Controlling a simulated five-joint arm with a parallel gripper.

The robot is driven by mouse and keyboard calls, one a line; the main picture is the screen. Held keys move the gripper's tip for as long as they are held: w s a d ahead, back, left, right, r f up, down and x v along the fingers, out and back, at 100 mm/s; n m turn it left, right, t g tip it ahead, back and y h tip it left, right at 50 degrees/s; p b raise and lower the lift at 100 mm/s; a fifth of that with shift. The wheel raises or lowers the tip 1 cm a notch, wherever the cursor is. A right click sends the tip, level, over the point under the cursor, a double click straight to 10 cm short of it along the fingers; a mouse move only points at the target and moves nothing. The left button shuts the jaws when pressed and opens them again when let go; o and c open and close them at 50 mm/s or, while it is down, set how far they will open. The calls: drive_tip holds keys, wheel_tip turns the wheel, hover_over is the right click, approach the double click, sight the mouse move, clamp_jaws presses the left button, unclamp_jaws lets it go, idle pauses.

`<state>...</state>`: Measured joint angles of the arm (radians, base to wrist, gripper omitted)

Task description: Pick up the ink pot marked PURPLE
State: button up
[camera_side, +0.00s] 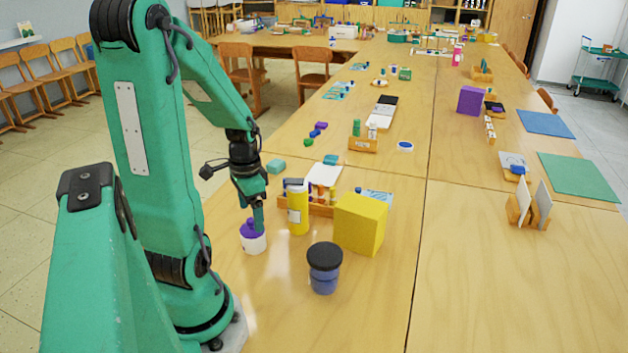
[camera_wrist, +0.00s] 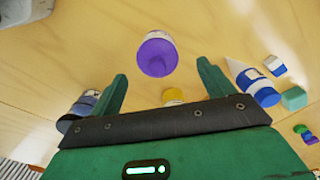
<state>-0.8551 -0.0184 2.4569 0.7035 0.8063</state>
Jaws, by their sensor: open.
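A white pot with a purple lid (camera_side: 253,243) stands upright on the table in front of my arm. In the wrist view the purple-topped pot (camera_wrist: 157,54) is just ahead of the space between my fingertips. Any word on it is not readable. My gripper (camera_side: 258,224) is open and points down at the lid, with one finger overlapping it in the side view. In the wrist view the gripper (camera_wrist: 162,71) has its two fingers spread with nothing between them. Whether a finger touches the pot, I cannot tell.
A yellow bottle (camera_side: 298,209) stands close right of the pot, with a yellow box (camera_side: 360,224) beyond it. A dark blue jar with a black lid (camera_side: 324,270) stands nearer the camera. A wooden rack (camera_side: 320,210) is behind the bottle. The table front right is clear.

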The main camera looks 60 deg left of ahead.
sight(251, 219)
drive_tip(key=shift+f, duration=0.3)
drive_tip(key=shift+s+d+f, duration=0.15)
drive_tip(key=shift+f, duration=2.45)
drive_tip(key=shift+c, duration=0.2)
drive_tip(key=c, duration=1.2)
drive_tip(key=shift+r, duration=0.25)
drive_tip(key=shift+c, duration=0.2)
drive_tip(key=shift+r, duration=1.95)
drive_tip(key=w+d+r, duration=0.3)
drive_tip(key=d+r, duration=0.3)
drive_tip(key=d, duration=0.5)
drive_tip(key=shift+w+r, duration=0.3)
drive_tip(key=shift+r, duration=0.05)
